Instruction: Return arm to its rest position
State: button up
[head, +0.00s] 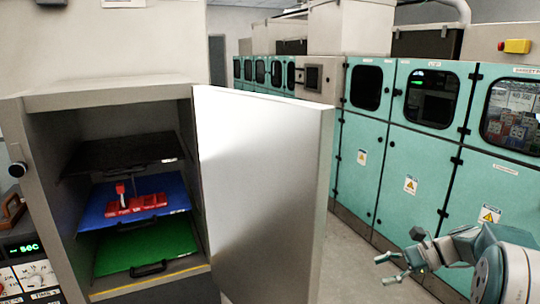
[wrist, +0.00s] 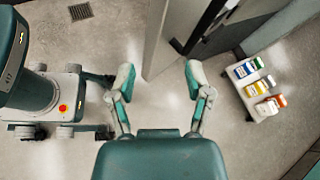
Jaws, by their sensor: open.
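My gripper (head: 386,269) is at the lower right of the head view, out to the right of the open cabinet door (head: 262,185) and apart from it. Its two fingers are spread with nothing between them. In the wrist view my gripper (wrist: 160,76) also shows open and empty, with the edge of a grey upright panel (wrist: 168,45) beyond the fingertips and floor around it. My arm (head: 490,255) reaches in from the right edge of the head view.
The open cabinet (head: 110,97) holds black, blue (head: 92,215) and green (head: 160,245) shelves; a red module (head: 135,203) sits on the blue one. Teal machines (head: 400,170) line the right. A cart (wrist: 240,72) with coloured containers stands right in the wrist view. Floor (head: 350,270) is clear between.

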jog(key=s+a+r+n+h, duration=0.5)
jog(key=s+a+n+h, duration=0.2)
jog(key=s+a, duration=0.4)
jog(key=s+a+n+t+h, duration=0.1)
jog(key=s+n+t+h, duration=0.3)
jog(key=s+n, duration=0.5)
jog(key=s+h, duration=0.1)
jog(key=s, duration=0.4)
jog(key=shift+a+f+h, duration=0.15)
jog(key=shift+a+h, duration=0.15)
jog(key=shift+h, duration=0.1)
jog(key=shift+s+d, duration=0.1)
jog(key=shift+s, duration=0.05)
jog(key=shift+c, duration=0.6)
jog(key=shift+d, duration=0.1)
